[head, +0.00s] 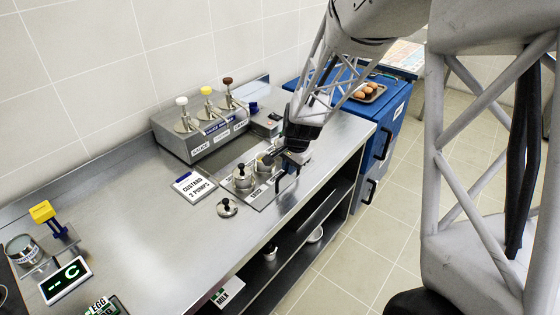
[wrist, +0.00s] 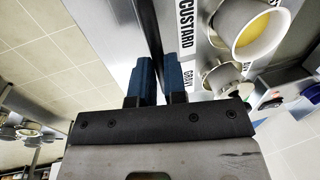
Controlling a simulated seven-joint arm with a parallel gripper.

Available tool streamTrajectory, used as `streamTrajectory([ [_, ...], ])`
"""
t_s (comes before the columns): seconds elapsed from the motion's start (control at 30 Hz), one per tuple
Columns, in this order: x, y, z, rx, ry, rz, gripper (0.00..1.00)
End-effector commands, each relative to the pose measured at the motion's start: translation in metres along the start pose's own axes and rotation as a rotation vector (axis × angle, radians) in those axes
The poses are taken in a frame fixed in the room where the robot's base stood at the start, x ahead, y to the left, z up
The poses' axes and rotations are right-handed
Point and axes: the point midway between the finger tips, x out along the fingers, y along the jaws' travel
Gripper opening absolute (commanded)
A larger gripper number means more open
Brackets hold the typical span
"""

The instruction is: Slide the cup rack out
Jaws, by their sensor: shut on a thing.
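My gripper (head: 288,175) is at the front edge of the steel counter, beside the inset pots. In the wrist view its two blue fingers (wrist: 159,78) are close together, one on each side of a thin dark bar (wrist: 150,30) along the counter front. I cannot tell whether this bar belongs to the cup rack. No cup rack shows clearly. A small cup (head: 270,251) and a white bowl (head: 315,235) stand on the dark shelf below the counter. Several cups (wrist: 30,130) show at the left of the wrist view.
A lidded pot (head: 242,177) and an open pot with yellow content (wrist: 258,35) sit near my gripper. A loose lid (head: 227,208) lies on the counter. A pump dispenser box (head: 200,135) stands behind. A blue cabinet (head: 385,125) is at the right. The floor (head: 365,245) in front is clear.

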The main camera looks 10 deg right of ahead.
Motion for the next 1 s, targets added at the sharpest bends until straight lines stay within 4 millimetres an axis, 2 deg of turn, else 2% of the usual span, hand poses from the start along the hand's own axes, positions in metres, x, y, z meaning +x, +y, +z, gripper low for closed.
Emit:
streamTrajectory([
  [0.2,-0.0027,0.0098,0.0,-0.001,0.001,-0.001,0.0],
  [0.53,-0.0029,0.0102,-0.0001,-0.001,0.001,-0.001,0.0],
  [0.57,-0.0029,0.0102,-0.0001,-0.001,0.001,-0.001,0.14],
  [0.7,-0.0027,0.0103,0.0,-0.001,0.001,-0.001,0.35],
  [0.73,-0.0026,0.0103,0.0,-0.001,0.001,-0.001,0.38],
  [1.0,-0.0027,0.0105,0.0,0.0,0.001,-0.001,0.38],
])
